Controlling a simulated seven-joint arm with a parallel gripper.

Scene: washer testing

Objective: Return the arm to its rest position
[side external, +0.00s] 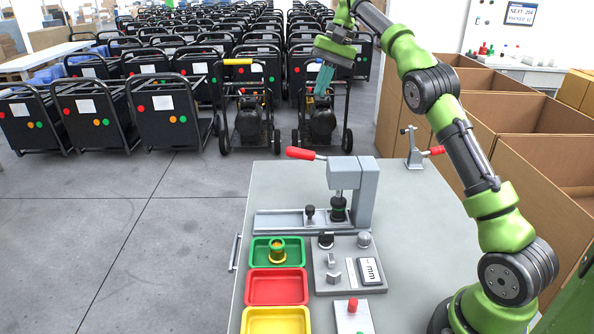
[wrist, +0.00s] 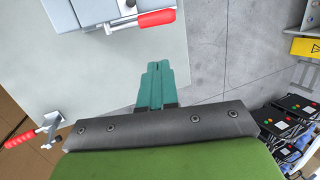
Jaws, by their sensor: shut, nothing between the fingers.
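My gripper (side external: 324,78) is raised high above the far edge of the grey workbench (side external: 430,215) in the side external view. Its teal fingers point down and are together, with nothing between them. In the wrist view the closed teal fingers (wrist: 155,84) stand in the middle, with the bench top and the floor beyond them. My green arm reaches up from the bench's right side and bends over to the left.
A press with a red handle (side external: 301,153) stands below my gripper on the bench. A red-handled clamp (side external: 415,150) is at the back right. Green (side external: 260,257), red (side external: 277,287) and yellow (side external: 276,321) trays line the left. Cardboard boxes (side external: 545,165) stand at right; wheeled machines fill the floor behind.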

